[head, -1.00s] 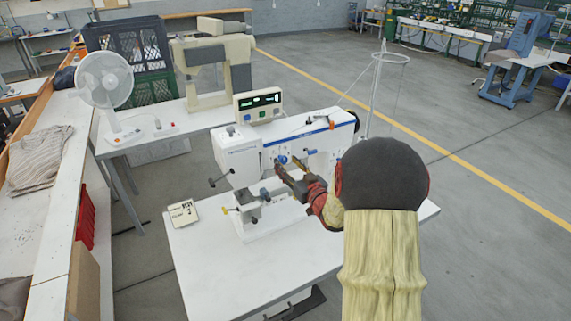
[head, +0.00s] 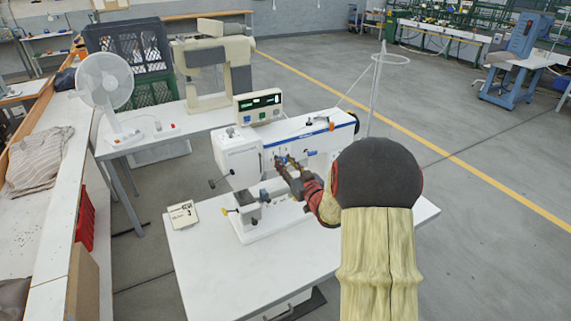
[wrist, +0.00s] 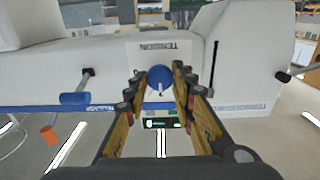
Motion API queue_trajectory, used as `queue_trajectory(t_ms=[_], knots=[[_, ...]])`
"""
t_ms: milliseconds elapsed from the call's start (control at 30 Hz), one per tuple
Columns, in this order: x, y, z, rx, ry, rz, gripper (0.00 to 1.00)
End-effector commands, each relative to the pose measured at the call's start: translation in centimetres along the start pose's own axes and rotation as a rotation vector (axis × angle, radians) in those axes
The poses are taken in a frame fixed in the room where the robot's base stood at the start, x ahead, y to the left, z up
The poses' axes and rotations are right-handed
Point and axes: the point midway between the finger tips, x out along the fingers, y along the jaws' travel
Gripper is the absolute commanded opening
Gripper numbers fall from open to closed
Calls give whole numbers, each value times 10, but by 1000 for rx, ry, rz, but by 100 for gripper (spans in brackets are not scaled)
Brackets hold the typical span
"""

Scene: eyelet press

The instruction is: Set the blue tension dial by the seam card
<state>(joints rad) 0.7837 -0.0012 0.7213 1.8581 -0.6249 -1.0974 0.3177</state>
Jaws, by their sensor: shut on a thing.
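The blue tension dial (wrist: 160,77) is on the white machine's front, by the word TENSION, in the wrist view. My gripper (wrist: 160,84) has one fingertip on each side of the dial and is shut on it. In the head view my gripper (head: 281,161) reaches the machine's front from the right, and its fingers largely hide the dial. The seam card (head: 183,214) lies at the left of the machine's white table; its handwriting is too small to read surely.
The white sewing machine (head: 238,150) has a lever at its left and a display box (head: 258,105) behind it. A blue-tipped lever (wrist: 75,98) sits left of the dial in the wrist view. A thread stand (head: 374,95) rises at the right. The table front (head: 230,275) is clear.

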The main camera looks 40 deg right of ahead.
Motion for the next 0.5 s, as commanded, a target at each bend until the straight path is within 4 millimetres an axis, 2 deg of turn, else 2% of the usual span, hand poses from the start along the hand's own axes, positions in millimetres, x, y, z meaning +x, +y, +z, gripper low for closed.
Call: queue_trajectory(t_ms=[233, 500], knots=[[0, 0, 0, 0, 0, 0, 0], [0, 0, 1, -30, 1, 0, 0]])
